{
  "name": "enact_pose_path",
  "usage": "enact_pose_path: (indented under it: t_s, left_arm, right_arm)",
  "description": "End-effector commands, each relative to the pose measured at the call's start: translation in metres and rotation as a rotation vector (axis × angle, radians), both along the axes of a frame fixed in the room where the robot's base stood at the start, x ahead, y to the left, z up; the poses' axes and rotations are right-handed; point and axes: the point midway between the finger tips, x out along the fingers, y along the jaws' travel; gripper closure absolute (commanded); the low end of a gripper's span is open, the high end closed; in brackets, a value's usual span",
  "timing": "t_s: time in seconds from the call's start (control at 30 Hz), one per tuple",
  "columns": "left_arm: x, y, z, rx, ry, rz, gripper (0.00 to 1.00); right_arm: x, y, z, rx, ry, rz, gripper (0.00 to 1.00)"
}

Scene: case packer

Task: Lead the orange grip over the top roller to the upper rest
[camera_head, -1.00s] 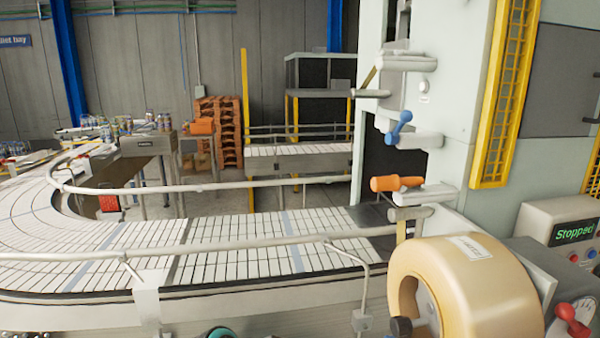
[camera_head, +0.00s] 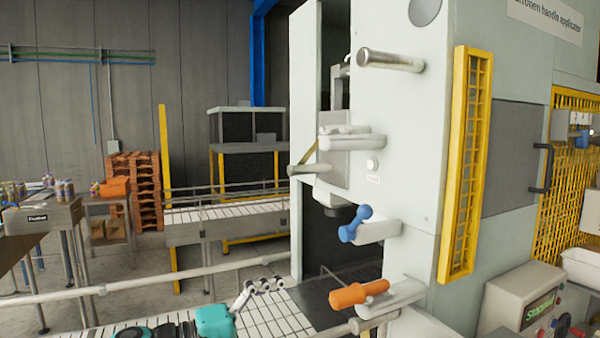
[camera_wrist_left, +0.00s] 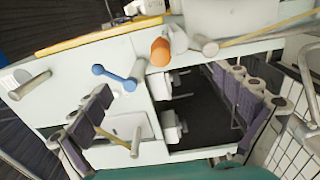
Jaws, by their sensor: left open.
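The orange grip (camera_head: 358,293) lies on a pale lower bracket (camera_head: 405,292) at the machine's front. It also shows in the left wrist view (camera_wrist_left: 160,51). The top roller (camera_head: 390,60) is a metal cylinder sticking out high on the white panel. A pale padded bracket (camera_head: 352,142) sits below it; I cannot tell whether this is the upper rest. My left gripper (camera_head: 264,286) is open and empty over the conveyor, left of the orange grip and apart from it. Its dark-padded fingers (camera_wrist_left: 165,108) are spread wide in the left wrist view. My right gripper is not in view.
A blue grip (camera_head: 355,223) sits on its bracket above the orange one. A metal rod (camera_head: 310,170) juts left. Conveyor guard rails (camera_head: 150,278) run near my left arm. A yellow guard (camera_head: 466,165) and control box (camera_head: 525,300) stand at right.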

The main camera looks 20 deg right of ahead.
Motion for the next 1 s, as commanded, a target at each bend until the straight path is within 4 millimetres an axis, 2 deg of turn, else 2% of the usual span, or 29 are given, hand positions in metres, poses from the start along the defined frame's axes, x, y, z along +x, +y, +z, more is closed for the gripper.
enact_pose_path:
  t_s: [1.0]
  left_arm:
    - [0.006,-0.081,-0.001,0.001,0.000,-0.001,0.00]
  right_arm:
    - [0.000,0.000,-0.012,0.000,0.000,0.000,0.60]
